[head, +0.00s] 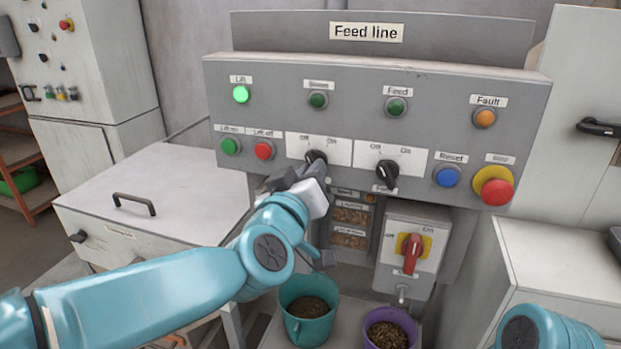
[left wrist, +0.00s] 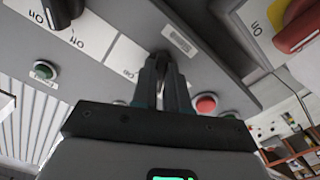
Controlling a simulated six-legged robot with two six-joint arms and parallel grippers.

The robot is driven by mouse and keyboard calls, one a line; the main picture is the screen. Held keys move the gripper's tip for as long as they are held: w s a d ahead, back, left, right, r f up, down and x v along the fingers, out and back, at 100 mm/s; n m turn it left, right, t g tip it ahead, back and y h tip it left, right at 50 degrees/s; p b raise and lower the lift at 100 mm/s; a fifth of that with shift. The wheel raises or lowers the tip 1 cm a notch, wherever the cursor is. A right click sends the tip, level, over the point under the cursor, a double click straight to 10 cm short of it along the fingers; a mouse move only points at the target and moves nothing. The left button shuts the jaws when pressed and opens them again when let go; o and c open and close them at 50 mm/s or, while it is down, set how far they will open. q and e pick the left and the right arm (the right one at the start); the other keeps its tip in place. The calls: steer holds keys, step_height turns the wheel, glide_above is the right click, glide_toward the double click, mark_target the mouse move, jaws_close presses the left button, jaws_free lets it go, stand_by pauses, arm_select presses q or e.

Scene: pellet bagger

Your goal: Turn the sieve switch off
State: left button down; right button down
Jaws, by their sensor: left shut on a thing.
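The sieve switch (head: 316,156) is a black rotary knob on a white plate marked Off and On, on the grey Feed line panel (head: 365,75). My left gripper (head: 311,172) is at this knob from below and shut on it. The fingers (left wrist: 165,85) also meet at the knob in the left wrist view. The fingers hide much of the knob, so I cannot tell which way it points. The sieve lamp (head: 318,100) above it is dark green and looks unlit. My right gripper is not in view.
A second black knob (head: 387,174) stands close on the right. The red lift-off button (head: 264,150) is close on the left. A red emergency stop (head: 495,187) and red-handled isolator (head: 412,254) are further right. Teal (head: 308,308) and purple (head: 390,330) buckets stand below.

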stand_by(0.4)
arm_select(q)
steer(key=c, duration=1.1)
jaws_free()
steer(key=shift+c, duration=0.2)
steer(key=shift+s, duration=0.1)
steer(key=v, duration=1.6)
steer(key=shift+s+r, duration=0.1)
